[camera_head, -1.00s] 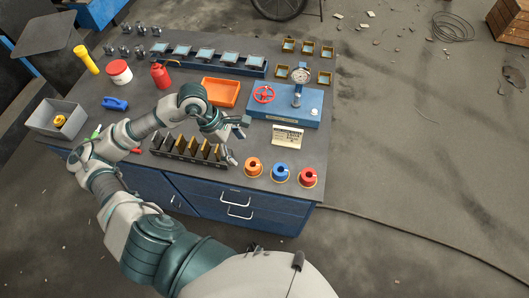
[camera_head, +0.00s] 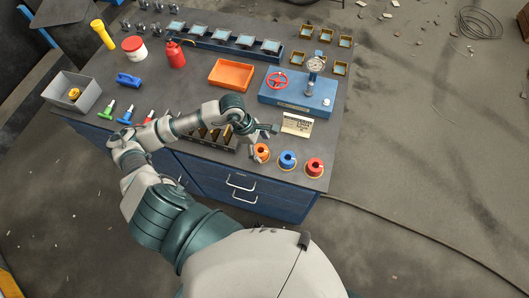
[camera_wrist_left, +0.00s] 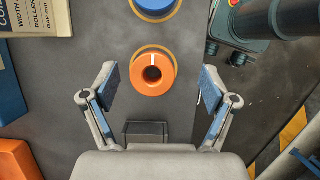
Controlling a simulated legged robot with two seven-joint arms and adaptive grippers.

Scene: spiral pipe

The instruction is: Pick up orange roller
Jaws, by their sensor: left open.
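The orange roller (camera_head: 261,152) stands at the front of the bench top, at the left end of a row with a blue roller (camera_head: 287,160) and a red roller (camera_head: 314,167). In the left wrist view the orange roller (camera_wrist_left: 153,74) shows from above with a dark round hole, on a ring-marked spot. My left gripper (camera_head: 264,142) is open, just beside and above the orange roller. In the wrist view its two fingers (camera_wrist_left: 158,90) are spread to either side of the roller, with clear gaps. My right gripper is not in view.
A black slotted rack (camera_head: 215,138) stands left of the rollers, partly behind my arm. A small label card (camera_head: 297,124) and a blue gauge stand (camera_head: 299,93) are behind them. An orange tray (camera_head: 231,75) lies further back. The bench's right edge is near the red roller.

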